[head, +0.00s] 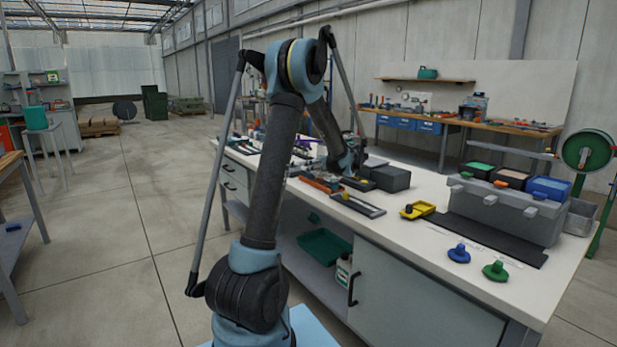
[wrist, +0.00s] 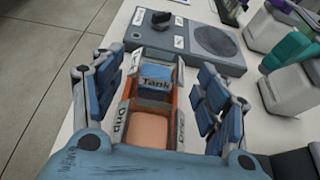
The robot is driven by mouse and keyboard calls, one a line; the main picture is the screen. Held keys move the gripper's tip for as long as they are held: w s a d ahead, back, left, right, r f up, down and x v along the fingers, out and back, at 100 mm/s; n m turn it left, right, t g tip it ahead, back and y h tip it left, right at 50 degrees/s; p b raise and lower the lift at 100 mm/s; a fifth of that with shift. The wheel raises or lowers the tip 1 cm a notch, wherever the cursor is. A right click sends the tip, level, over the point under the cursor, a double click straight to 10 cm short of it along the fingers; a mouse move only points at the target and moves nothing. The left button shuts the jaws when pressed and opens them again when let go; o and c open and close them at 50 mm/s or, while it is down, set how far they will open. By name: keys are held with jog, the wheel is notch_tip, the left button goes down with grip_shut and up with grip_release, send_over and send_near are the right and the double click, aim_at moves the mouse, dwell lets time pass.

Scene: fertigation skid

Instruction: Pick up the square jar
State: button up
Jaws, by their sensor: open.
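My gripper (wrist: 152,90) is open, with its two blue-grey fingers spread left and right in the wrist view and nothing held between them. Two pale, square-sided jars stand to the right of the fingers in the wrist view: a nearer one with a teal cap (wrist: 293,88) and a farther one (wrist: 270,27) partly cut off. I cannot tell which is the square jar of the task. Both stand apart from the gripper. In the head view my arm reaches over the white bench, and its end hides the jars.
Below the fingers lies an orange tray (wrist: 127,90) with compartments labelled Tank and Drip. Beyond it is a grey device (wrist: 187,42) with a black knob.

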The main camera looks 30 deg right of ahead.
jog(key=x, duration=0.3)
jog(key=shift+s, duration=0.1)
jog(key=c, duration=1.3)
jog(key=shift+r, duration=0.1)
